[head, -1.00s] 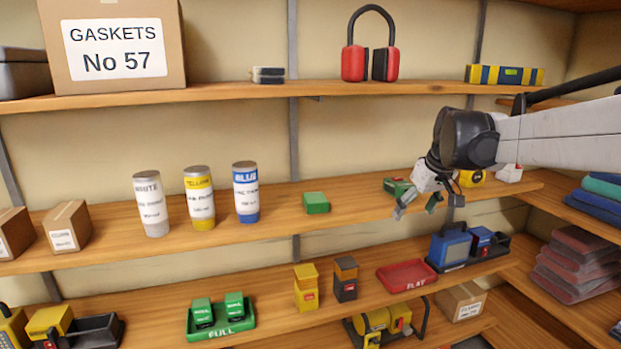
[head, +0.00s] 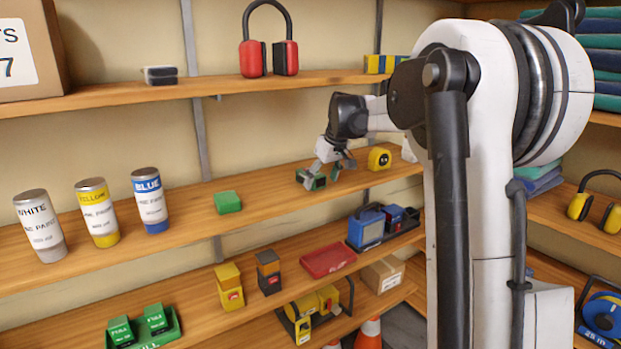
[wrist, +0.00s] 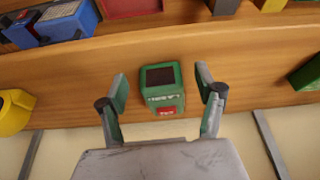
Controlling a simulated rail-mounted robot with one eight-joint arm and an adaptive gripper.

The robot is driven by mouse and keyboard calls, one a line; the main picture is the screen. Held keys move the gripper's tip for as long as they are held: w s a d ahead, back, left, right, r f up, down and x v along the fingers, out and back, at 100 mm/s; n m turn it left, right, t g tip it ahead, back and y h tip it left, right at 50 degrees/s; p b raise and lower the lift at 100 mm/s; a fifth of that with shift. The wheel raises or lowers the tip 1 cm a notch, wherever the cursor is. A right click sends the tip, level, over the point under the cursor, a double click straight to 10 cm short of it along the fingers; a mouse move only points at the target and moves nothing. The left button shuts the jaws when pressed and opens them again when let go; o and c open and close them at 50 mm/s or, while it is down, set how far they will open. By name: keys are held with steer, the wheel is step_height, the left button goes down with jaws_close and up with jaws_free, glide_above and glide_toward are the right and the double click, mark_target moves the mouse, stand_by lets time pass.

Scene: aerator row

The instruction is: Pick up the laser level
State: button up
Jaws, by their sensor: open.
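The laser level appears to be the small green box with a dark top window and a red label (wrist: 162,103), standing on the middle wooden shelf. In the wrist view it sits between the two spread fingers of my gripper (wrist: 162,84), with a gap on each side. In the head view my gripper (head: 322,172) is at the same green box (head: 314,182), whose upper part is partly hidden by the fingers. My gripper is open and holds nothing.
A plain green block (head: 227,202) stands to the left on the same shelf, and a yellow tape measure (head: 380,158) close to the right. Paint cans (head: 98,212) stand further left. The upper shelf (head: 300,82) runs above; a red tray (head: 329,260) lies below.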

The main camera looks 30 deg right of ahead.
steer(key=w, duration=0.3)
steer(key=w+p, duration=0.1)
steer(key=shift+w+a, duration=0.3)
steer(key=shift+a, duration=0.05)
steer(key=shift+w, duration=0.35)
steer(key=shift+w+f, duration=0.1)
steer(key=shift+f, duration=0.45)
jaws_close()
